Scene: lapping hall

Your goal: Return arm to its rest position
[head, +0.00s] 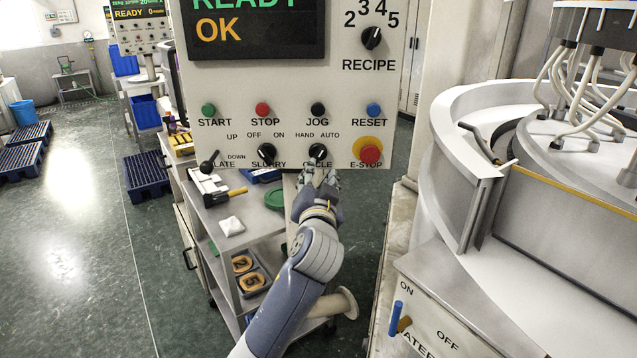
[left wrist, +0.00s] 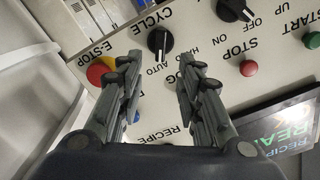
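My left arm reaches up from the bottom of the head view to the lower edge of the control panel (head: 270,100). My left gripper (head: 320,172) is just below the black CYCLE knob (head: 318,151), which has HAND and AUTO marks. In the left wrist view the gripper (left wrist: 160,66) is open, its two fingers wide apart with nothing between them. The CYCLE knob (left wrist: 160,41) stands just beyond the fingertips; I cannot tell the exact gap in depth. My right gripper is not in view.
The red E-STOP button (head: 370,154) on its yellow plate is right of the gripper, also near a finger in the left wrist view (left wrist: 100,71). A SLURRY knob (head: 267,152) is to the left. A cart (head: 215,228) stands below; a lapping machine (head: 470,130) fills the right.

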